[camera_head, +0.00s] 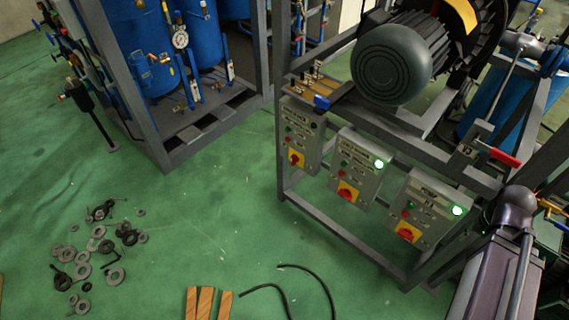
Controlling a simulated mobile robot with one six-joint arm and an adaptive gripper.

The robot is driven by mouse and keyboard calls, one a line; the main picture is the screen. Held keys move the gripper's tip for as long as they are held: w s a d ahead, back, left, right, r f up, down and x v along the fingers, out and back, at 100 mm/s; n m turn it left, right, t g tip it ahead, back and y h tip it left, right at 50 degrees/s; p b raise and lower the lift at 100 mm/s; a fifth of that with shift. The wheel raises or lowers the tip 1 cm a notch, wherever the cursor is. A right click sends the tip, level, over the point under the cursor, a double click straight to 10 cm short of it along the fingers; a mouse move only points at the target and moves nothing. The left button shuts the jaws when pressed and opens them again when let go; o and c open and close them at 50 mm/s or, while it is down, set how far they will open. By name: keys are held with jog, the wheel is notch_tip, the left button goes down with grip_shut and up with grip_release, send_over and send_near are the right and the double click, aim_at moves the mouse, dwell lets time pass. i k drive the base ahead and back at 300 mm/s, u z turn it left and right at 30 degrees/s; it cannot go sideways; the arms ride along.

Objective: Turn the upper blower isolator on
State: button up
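Three grey isolator boxes hang on the front of a dark metal frame. The left box (302,122) is the highest in the picture, and no lit lamp shows on it. Its red-and-yellow rotary switch (297,159) is at the bottom. The middle box (358,165) has a lit green lamp (379,164) and a red-and-yellow switch (347,191). The right box (430,205) also has a lit green lamp (456,210) and a similar switch (408,232). Their labels are too small to read surely, so I cannot tell which is the upper blower's. My gripper is not in view.
A large grey motor (392,63) sits on the frame above the boxes. Blue tanks (140,45) stand in a rack at the back left. Washers (98,231), wooden strips (206,303) and black hoses (320,280) lie on the green floor. Floor before the left box is clear.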

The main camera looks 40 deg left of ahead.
aim_at(294, 159)
jog(key=u, duration=0.35)
jog(key=k, duration=0.55)
jog(key=u, duration=1)
jog(key=i, duration=1)
